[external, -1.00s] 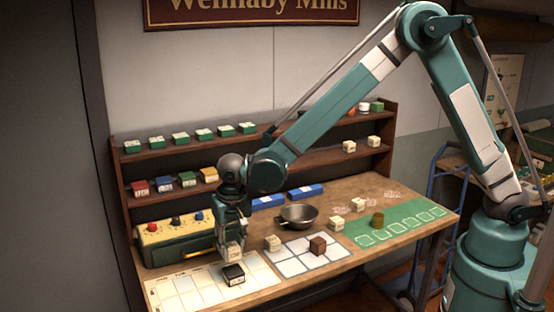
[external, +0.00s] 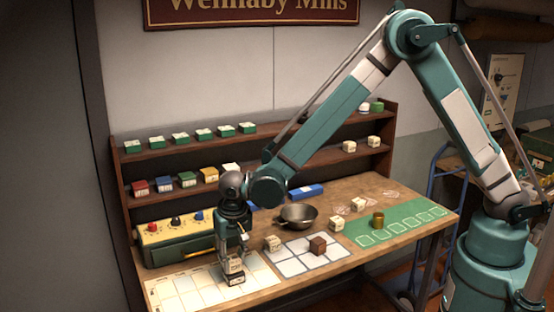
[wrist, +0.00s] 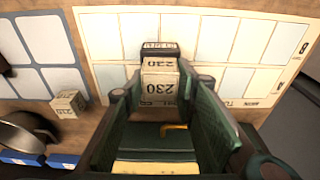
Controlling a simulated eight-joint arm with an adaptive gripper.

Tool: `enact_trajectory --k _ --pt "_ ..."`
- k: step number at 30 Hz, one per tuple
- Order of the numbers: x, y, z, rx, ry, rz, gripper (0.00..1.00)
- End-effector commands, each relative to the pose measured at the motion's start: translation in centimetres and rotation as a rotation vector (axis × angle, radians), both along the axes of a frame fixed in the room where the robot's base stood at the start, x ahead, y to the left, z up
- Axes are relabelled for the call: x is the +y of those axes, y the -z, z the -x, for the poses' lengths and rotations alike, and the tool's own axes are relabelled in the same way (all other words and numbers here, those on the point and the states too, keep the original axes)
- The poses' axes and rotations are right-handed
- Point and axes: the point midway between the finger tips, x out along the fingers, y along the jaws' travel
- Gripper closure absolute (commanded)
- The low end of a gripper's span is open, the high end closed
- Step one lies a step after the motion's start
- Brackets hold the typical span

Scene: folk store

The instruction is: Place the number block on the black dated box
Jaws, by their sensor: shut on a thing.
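The number block (wrist: 160,88) is a cream cube printed with "230". My gripper (external: 234,262) is shut on it, with one finger at each side. The black dated box (external: 236,280) lies on the white calendar-like sheet (external: 190,293), directly beneath the block. Its dark printed edge (wrist: 160,47) shows just past the block in the wrist view. The block looks very close to or touching the box top; I cannot tell which. My fingers hide part of both in the external view.
A yellow-topped box with knobs (external: 178,232) stands behind the sheet at left.

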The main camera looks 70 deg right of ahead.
Motion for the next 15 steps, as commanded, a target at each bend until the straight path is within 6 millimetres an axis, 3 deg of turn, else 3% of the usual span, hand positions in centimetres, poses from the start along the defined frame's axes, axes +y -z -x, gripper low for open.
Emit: enact_trajectory --k 15 --pt "0.0 0.64 -0.01 0.0 0.0 0.0 0.84"
